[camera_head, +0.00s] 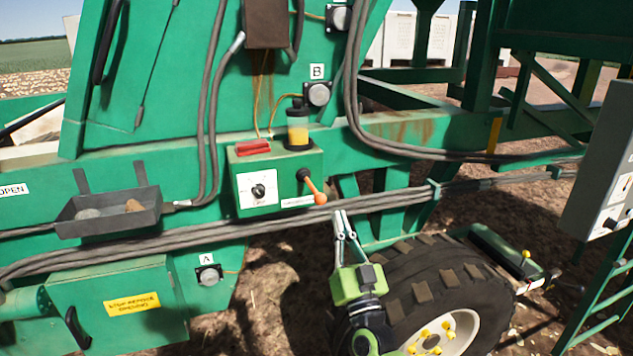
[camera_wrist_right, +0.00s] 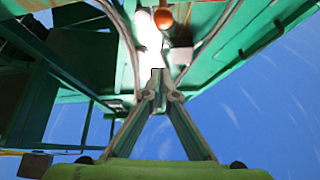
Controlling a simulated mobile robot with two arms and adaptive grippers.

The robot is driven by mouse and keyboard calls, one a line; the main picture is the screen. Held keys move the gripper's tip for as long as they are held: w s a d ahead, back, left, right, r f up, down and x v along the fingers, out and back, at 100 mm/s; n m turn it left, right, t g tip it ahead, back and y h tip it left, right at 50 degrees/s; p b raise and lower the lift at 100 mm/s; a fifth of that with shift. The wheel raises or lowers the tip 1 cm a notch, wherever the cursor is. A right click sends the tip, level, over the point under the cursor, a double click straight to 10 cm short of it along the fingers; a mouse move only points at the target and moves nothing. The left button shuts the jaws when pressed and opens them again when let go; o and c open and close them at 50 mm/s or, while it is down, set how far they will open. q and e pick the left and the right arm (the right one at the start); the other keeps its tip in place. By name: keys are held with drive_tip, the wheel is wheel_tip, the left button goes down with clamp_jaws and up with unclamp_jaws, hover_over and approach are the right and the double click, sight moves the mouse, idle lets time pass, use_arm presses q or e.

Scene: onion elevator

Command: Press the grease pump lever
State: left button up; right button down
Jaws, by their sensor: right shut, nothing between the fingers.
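The grease pump is a green box (camera_head: 276,178) on the machine's side, with a white dial panel (camera_head: 258,190) on its front and an amber reservoir (camera_head: 298,134) on top. Its lever (camera_head: 314,189) has an orange knob and slopes down to the right. My right gripper (camera_head: 341,217) is shut and empty, pointing up, a little below and right of the knob and apart from it in the head view. In the right wrist view the gripper's fingertips (camera_wrist_right: 158,78) meet below an orange round knob (camera_wrist_right: 163,19). My left gripper is not in view.
Thick cables (camera_head: 385,201) run along the machine just below the pump. A large tyre (camera_head: 436,285) stands beside my right gripper. A grey tray (camera_head: 108,213) holding stones hangs to the left. A grey control box (camera_head: 603,165) and ladder are at right.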

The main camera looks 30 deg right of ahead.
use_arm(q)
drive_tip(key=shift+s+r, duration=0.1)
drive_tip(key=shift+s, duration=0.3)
use_arm(e)
drive_tip(key=shift+r, duration=0.1)
